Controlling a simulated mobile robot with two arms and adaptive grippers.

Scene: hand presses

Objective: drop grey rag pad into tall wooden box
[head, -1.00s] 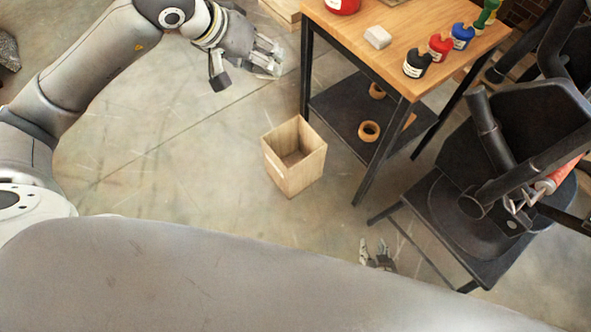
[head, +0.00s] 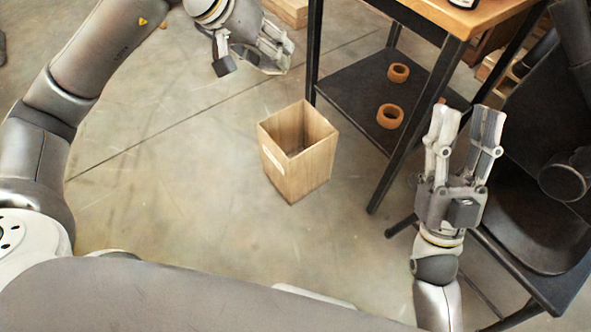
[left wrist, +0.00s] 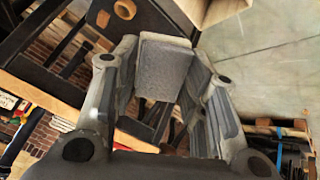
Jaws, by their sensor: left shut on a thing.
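My left gripper (head: 272,52) is shut on the grey rag pad (left wrist: 163,68), which shows between its fingers in the left wrist view. In the head view the fingers mostly hide the pad. The tall wooden box (head: 297,172) stands upright and open-topped on the floor, below and slightly right of my left gripper in the picture. Part of the box (left wrist: 208,10) also shows at the top of the left wrist view. My right gripper (head: 465,118) is open and empty, right of the box with its fingers pointing up in the picture.
A wooden-topped table (head: 458,16) with a dark lower shelf (head: 352,92) stands right of the box; orange rings (head: 390,116) lie on the shelf. A black chair (head: 535,225) is at the right. The floor left of the box is clear.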

